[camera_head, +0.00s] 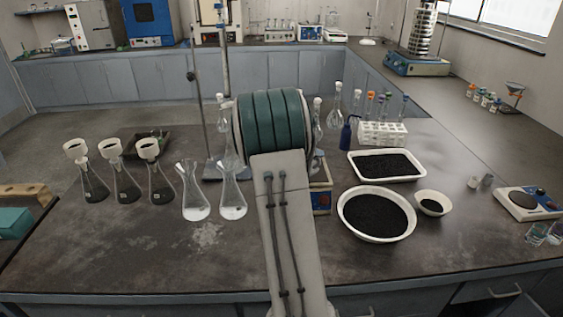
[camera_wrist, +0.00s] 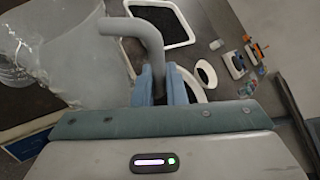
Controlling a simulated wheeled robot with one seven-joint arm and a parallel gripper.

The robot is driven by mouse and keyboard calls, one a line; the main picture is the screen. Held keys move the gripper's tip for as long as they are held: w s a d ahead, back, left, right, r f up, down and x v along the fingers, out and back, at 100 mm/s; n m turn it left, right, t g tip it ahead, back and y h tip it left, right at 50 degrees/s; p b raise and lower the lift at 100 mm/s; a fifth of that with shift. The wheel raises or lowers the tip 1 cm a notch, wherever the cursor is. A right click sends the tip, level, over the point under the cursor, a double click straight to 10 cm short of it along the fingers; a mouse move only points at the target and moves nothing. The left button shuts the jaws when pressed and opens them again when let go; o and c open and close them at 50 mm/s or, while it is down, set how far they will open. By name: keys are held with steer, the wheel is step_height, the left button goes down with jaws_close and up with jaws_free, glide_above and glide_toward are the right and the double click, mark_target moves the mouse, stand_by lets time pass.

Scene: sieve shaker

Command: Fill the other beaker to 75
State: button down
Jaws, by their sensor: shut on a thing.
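My gripper (camera_wrist: 160,88) shows in the wrist view with its blue fingers shut on a bent grey handle (camera_wrist: 150,38). The handle appears to belong to a pale grey, partly see-through vessel (camera_wrist: 92,55) on the left; its contents cannot be made out. In the head view my own arm hides the gripper and the held vessel. Two small glass beakers stand at the right edge, one (camera_head: 536,234) beside the other (camera_head: 556,234). Their fill levels and any markings are too small to read.
Conical flasks (camera_head: 126,185) stand at the left, several with dark contents. A large white bowl (camera_head: 377,213), a small bowl (camera_head: 432,203) and a white tray (camera_head: 386,165) hold black grains. A balance-like device (camera_head: 530,201) stands right. The front middle-right bench is clear.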

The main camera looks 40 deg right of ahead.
mark_target(321, 163)
steer(key=shift+s+f+b, duration=0.2)
steer(key=shift+f+b, duration=0.45)
steer(key=shift+b, duration=0.15)
steer(key=s+b, duration=0.1)
steer(key=b, duration=0.1)
steer(key=s+f+m+t+b, duration=0.1)
steer(key=b, duration=0.2)
steer(key=shift+d+m+y, duration=0.3)
steer(key=s+f+m+t+b, duration=0.1)
steer(key=b, duration=0.4)
steer(key=f+m+t+b, duration=0.1)
steer(key=f+b, duration=0.1)
steer(key=b, duration=0.3)
steer(key=s+f+m+t+b, duration=0.1)
steer(key=b, duration=0.4)
steer(key=shift+s+d+f+m, duration=0.2)
steer(key=shift+s+d+m, duration=0.1)
steer(key=shift+s+d, duration=0.1)
steer(key=shift+b, duration=0.45)
